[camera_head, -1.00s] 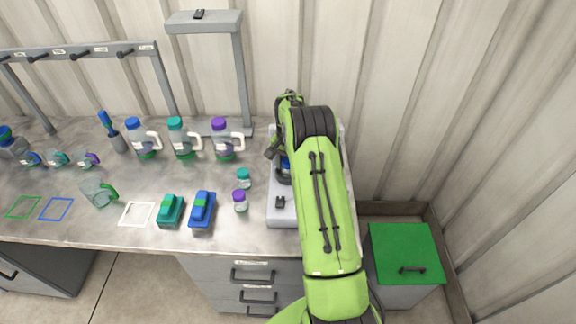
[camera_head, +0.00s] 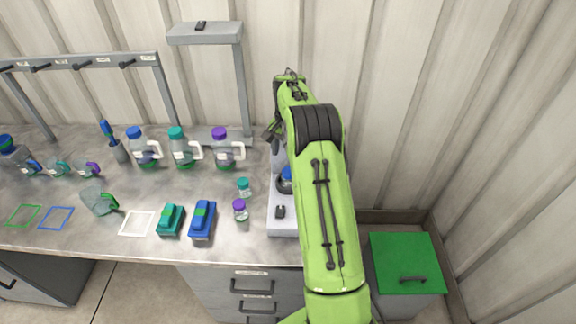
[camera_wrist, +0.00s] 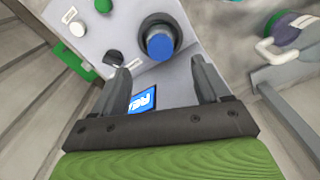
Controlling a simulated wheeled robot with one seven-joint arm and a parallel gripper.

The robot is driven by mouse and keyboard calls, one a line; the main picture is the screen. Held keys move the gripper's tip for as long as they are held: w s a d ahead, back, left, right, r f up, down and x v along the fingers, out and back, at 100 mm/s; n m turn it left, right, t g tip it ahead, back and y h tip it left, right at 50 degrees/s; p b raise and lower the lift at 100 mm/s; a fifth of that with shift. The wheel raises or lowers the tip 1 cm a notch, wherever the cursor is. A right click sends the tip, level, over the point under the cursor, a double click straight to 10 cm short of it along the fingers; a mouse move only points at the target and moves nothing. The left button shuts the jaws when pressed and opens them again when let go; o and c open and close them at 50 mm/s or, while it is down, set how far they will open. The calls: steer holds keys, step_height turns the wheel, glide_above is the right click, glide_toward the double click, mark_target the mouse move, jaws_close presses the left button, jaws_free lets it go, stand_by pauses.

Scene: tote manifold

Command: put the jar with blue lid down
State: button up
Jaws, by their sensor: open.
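The jar with the blue lid (camera_wrist: 160,44) stands upright in a dark round seat on a pale grey device (camera_wrist: 110,30). In the head view the same jar (camera_head: 286,175) is partly hidden by my arm, and the device (camera_head: 283,226) is at the bench's right end. My gripper (camera_wrist: 163,82) is open and empty, with its two fingers apart and clear of the jar. In the head view my gripper (camera_head: 272,134) is behind the jar, toward the wall. The jar's body is mostly hidden under its lid.
Small jars with teal (camera_head: 243,186) and purple (camera_head: 240,209) lids stand left of the device. Several handled bottles (camera_head: 184,150) stand behind them. A grey stand (camera_head: 240,85) rises near the gripper. A green-lidded bin (camera_head: 405,262) is on the floor at right.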

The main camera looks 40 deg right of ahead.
steer(key=s+a+r+n+t, duration=0.1)
steer(key=s+a+r+n, duration=0.2)
steer(key=s+a+r, duration=0.45)
steer(key=s+a+r+n+t, duration=0.2)
steer(key=s+a+r+n, duration=0.15)
steer(key=a+r, duration=0.6)
steer(key=s+a+n+t, duration=0.1)
steer(key=s+a+n, duration=0.1)
steer(key=s, duration=0.7)
steer(key=s+a+f+n+t, duration=0.1)
steer(key=s+a+n, duration=0.2)
steer(key=s, duration=0.7)
steer(key=shift+s+a+f+t, duration=0.2)
steer(key=shift+a+t, duration=0.1)
steer(key=shift+a, duration=0.4)
